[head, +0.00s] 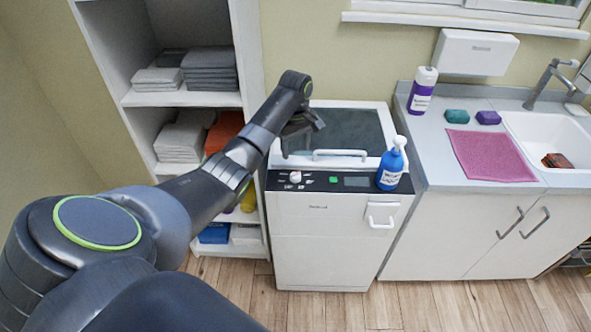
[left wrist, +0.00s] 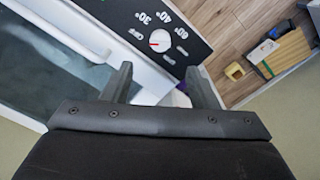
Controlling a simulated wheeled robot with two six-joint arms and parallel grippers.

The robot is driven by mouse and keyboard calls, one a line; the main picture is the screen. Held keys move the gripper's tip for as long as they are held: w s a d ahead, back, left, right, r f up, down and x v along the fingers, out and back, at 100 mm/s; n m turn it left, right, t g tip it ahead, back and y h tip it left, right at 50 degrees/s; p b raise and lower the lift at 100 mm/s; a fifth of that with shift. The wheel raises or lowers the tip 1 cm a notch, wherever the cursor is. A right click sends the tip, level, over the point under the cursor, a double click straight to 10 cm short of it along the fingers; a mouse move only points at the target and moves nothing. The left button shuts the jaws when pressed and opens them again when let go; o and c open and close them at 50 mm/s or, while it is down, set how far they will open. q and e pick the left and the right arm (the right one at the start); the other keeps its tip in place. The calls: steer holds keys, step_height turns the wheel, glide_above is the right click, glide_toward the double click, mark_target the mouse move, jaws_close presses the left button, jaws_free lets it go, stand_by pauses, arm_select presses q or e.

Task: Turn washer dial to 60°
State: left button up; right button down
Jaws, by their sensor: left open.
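The washer (head: 320,235) is a white top-loading machine with a black control panel along its front top edge. Its white round dial (head: 296,176) sits at the panel's left end. In the left wrist view the dial (left wrist: 160,41) has a red mark on its left side, roughly toward OFF. The labels 30°, 40° and 60° (left wrist: 181,32) curve around it. My left gripper (head: 308,127) is over the washer's lid, behind and above the panel. In the left wrist view its fingers (left wrist: 160,82) are apart and empty, with the dial beyond them, not touched. My right gripper is not in view.
A blue pump bottle (head: 389,170) stands at the panel's right end. A lid handle (head: 340,154) lies just behind the panel. Shelves with folded towels (head: 208,65) stand left. The floor in front is clear.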

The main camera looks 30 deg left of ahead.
mark_target(295, 173)
arm_select(q)
step_height(295, 173, down, 10)
steer(key=shift+f, duration=0.1)
stand_by(0.4)
steer(key=c, duration=1)
steer(key=shift+o, duration=0.2)
